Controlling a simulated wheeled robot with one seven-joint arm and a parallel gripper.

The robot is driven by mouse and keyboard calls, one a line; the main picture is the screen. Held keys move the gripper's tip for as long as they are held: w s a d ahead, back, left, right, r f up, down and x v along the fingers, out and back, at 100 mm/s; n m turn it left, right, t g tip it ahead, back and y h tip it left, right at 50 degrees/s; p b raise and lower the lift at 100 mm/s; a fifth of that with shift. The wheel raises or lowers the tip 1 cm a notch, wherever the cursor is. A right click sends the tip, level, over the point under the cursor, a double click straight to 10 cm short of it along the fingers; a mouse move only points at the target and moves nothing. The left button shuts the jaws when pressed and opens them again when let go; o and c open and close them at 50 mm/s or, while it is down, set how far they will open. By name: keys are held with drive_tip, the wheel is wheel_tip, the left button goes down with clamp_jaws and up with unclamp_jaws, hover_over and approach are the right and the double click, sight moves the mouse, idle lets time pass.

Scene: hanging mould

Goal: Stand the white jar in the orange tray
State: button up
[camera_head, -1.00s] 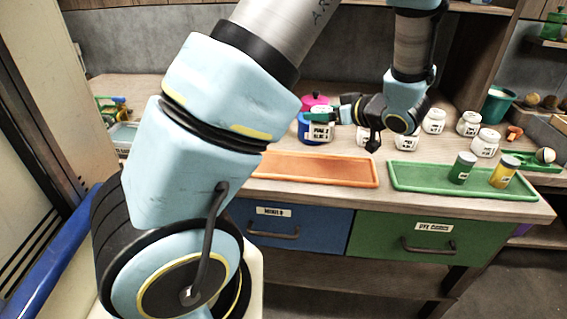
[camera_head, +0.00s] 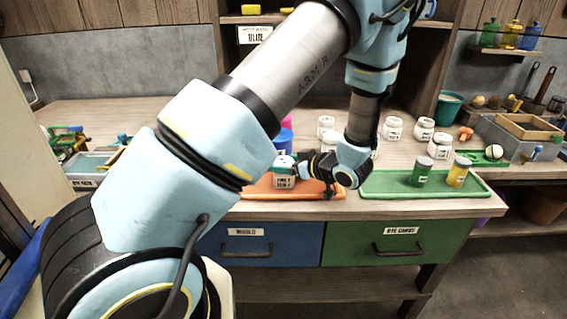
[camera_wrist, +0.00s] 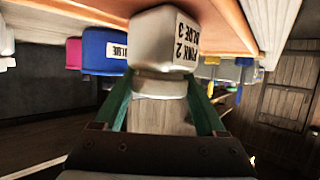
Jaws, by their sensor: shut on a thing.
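The white jar (camera_head: 285,181), labelled "PINK 2 BLUE 3", is upright over the orange tray (camera_head: 245,190). My gripper (camera_head: 292,167) is shut on the jar near its top and reaches in from the right. In the wrist view, which is upside down, the green fingers (camera_wrist: 160,88) hold the jar (camera_wrist: 165,38) at its neck. The orange tray (camera_wrist: 228,25) lies very close to the jar's base there. I cannot tell whether the base touches it. My arm and the jar hide part of the tray.
A green tray (camera_head: 385,187) to the right holds a green jar (camera_head: 421,173) and a yellow jar (camera_head: 458,172). Several white jars (camera_head: 424,129) stand behind. A blue jar (camera_head: 284,140) stands behind the orange tray. Drawers (camera_head: 250,245) are below the counter edge.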

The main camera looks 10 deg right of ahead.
drive_tip(key=shift+f, duration=0.1)
drive_tip(key=o, duration=1.5)
drive_tip(key=b+v, duration=0.2)
drive_tip(key=v, duration=1)
drive_tip(key=w+a+r+m+h, duration=0.1)
drive_tip(key=w+h, duration=0.2)
drive_tip(key=w+a+r+m+g+h, duration=0.1)
drive_tip(key=w+a+h, duration=0.1)
drive_tip(key=w, duration=0.2)
drive_tip(key=w+a+r+m+g+h, duration=0.1)
drive_tip(key=w+a+h, duration=0.1)
drive_tip(key=w+h, duration=0.1)
drive_tip(key=shift+w+r+m+h, duration=0.15)
drive_tip(key=shift+w+m+h, duration=0.2)
drive_tip(key=shift+w, duration=0.2)
drive_tip(key=s+a+m+g, duration=0.1)
drive_tip(key=s+a+g, duration=0.1)
drive_tip(key=s+a, duration=0.3)
drive_tip(key=s+a+m+g, duration=0.2)
drive_tip(key=s+a, duration=0.3)
drive_tip(key=a, duration=0.3)
drive_tip(key=s+a+m+g+y, duration=0.1)
drive_tip(key=s+a+g, duration=0.2)
drive_tip(key=s+a, duration=0.2)
drive_tip(key=shift+s+a+r+g, duration=0.1)
drive_tip(key=shift+a+g, duration=0.05)
drive_tip(key=shift+a, duration=0.5)
drive_tip(key=shift+s+a+r+g, duration=0.1)
drive_tip(key=shift+a+g, duration=0.05)
drive_tip(key=shift+a, duration=0.45)
